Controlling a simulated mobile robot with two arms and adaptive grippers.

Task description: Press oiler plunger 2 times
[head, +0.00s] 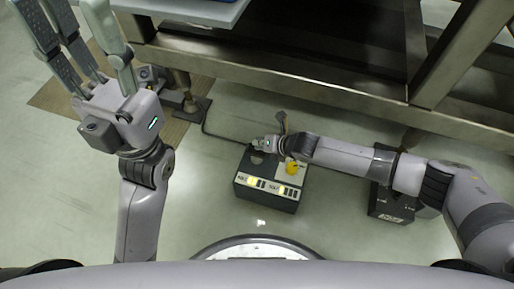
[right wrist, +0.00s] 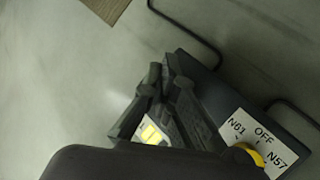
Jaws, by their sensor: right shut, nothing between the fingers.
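I cannot pick out an oiler plunger for sure in either view. A dark control box (head: 266,201) stands on the floor in the head view. It has a yellow selector knob (head: 292,168) and lit yellow-white panels on its front. My right gripper (head: 262,143) is shut and empty at the box's back left edge; contact cannot be told. In the right wrist view my right gripper (right wrist: 142,104) covers part of the box, beside a white plate (right wrist: 262,140) marked N61, OFF and N57 around the yellow knob (right wrist: 250,154). My left gripper (head: 72,22) is open and empty, raised at the upper left.
A metal frame table (head: 330,80) spans the back, with a foot on the floor near the box. A black cable (head: 222,137) runs to the box. A second dark box (head: 391,207) stands under my right arm. Floor left of the control box is clear.

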